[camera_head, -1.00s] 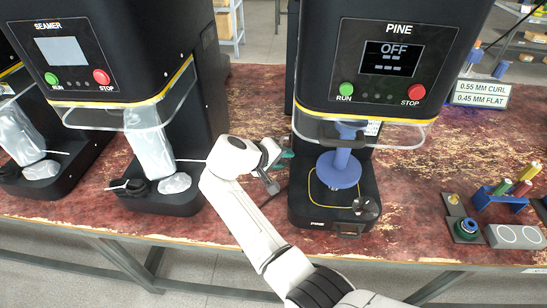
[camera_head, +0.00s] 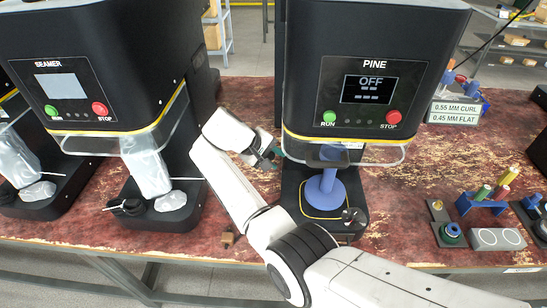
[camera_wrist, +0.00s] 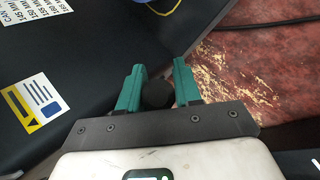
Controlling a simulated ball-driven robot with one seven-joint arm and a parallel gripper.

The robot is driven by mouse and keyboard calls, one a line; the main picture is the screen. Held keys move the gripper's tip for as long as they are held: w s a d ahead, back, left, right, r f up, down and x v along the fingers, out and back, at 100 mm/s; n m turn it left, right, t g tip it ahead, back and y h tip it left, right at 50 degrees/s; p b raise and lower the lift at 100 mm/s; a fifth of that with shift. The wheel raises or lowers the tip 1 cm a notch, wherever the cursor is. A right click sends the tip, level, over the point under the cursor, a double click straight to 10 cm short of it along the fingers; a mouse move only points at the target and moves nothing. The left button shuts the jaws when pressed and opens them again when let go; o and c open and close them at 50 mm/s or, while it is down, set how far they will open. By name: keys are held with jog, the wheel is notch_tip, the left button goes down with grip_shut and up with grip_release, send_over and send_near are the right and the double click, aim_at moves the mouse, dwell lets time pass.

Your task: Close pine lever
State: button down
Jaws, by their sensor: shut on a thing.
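The PINE machine (camera_head: 300,75) stands right of centre in the head view. Its screen reads OFF. A blue spindle with a round plate (camera_head: 325,192) stands under its clear guard. My gripper (camera_head: 279,156) is at the left side of this machine, below its head. In the wrist view, the teal fingers of my gripper (camera_wrist: 159,92) stand on either side of a round black knob (camera_wrist: 156,94), shut on it. The knob looks like the end of the pine lever. The lever's shaft is hidden, and its angle cannot be told.
The SEAMER machine (camera_head: 140,50) stands to the left, with a clear bag (camera_head: 145,168) under its guard. Bare table shows between the machines.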

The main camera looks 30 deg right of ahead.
jog(key=shift+w+r, duration=0.1)
jog(key=shift+r, duration=0.05)
jog(key=c, duration=0.8)
grip_release()
jog(key=shift+c, duration=0.2)
jog(key=b+v, duration=0.1)
jog(key=v, duration=0.9)
jog(key=shift+a+r, duration=0.2)
jog(key=shift+r, duration=0.05)
